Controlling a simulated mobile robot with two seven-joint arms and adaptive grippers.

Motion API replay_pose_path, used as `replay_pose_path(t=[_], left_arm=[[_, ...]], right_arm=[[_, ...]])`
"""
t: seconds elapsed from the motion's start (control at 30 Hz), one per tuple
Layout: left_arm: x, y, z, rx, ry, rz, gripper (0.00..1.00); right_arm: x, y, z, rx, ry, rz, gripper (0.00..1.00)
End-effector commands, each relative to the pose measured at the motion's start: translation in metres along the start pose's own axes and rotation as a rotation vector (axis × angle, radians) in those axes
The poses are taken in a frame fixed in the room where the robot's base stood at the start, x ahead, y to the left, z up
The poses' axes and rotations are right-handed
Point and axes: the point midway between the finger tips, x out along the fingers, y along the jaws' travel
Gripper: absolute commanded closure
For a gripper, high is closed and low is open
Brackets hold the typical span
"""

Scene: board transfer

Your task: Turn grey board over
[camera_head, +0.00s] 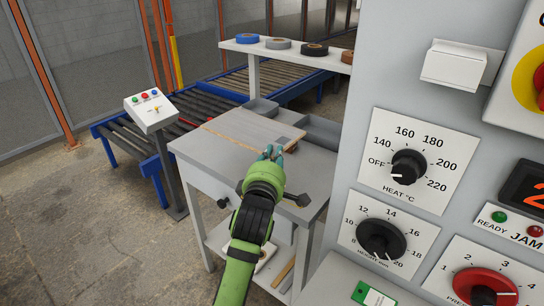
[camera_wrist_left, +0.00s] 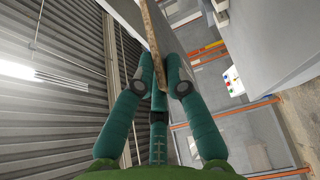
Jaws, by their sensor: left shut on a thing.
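The grey board (camera_head: 246,122) is over the top of the grey work table (camera_head: 190,150), with a thin brown edge on its near side. My left gripper (camera_head: 271,154) is at this near edge, towards its right end, and is shut on it. In the left wrist view the board's brown edge (camera_wrist_left: 160,45) runs between the teal fingers of the gripper (camera_wrist_left: 164,80). The fingers hide part of the edge. I cannot tell how much of the board's underside touches the table. My right gripper is in neither view.
A machine panel with a heat dial (camera_head: 408,167) fills the right side. A shelf (camera_head: 290,55) with several tape rolls stands behind the table. A roller conveyor (camera_head: 115,135) and a button box (camera_head: 150,108) stand at the left. Grey bins (camera_head: 322,130) sit at the table's back.

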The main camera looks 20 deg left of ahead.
Motion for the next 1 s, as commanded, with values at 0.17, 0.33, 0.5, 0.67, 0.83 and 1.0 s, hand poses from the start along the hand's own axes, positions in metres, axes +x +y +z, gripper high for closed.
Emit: replay_pose_path(t=[0.17,0.33,0.5,0.67,0.83,1.0], left_arm=[[0.000,0.023,0.000,-0.001,0.001,0.004,1.00],[-0.002,0.030,0.000,-0.001,0.001,0.004,1.00],[-0.015,0.054,0.000,-0.004,0.001,0.003,1.00],[-0.029,0.073,0.002,-0.006,-0.002,0.000,1.00],[-0.043,0.095,0.003,-0.006,-0.005,-0.001,1.00],[-0.056,0.117,0.003,-0.007,-0.005,0.000,1.00]], right_arm=[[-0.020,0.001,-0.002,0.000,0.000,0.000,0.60],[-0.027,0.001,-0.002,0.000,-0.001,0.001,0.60],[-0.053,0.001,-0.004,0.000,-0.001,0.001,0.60],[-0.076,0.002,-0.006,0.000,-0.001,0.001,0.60],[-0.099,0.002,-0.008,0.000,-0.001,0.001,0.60],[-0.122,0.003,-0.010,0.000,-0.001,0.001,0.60]])
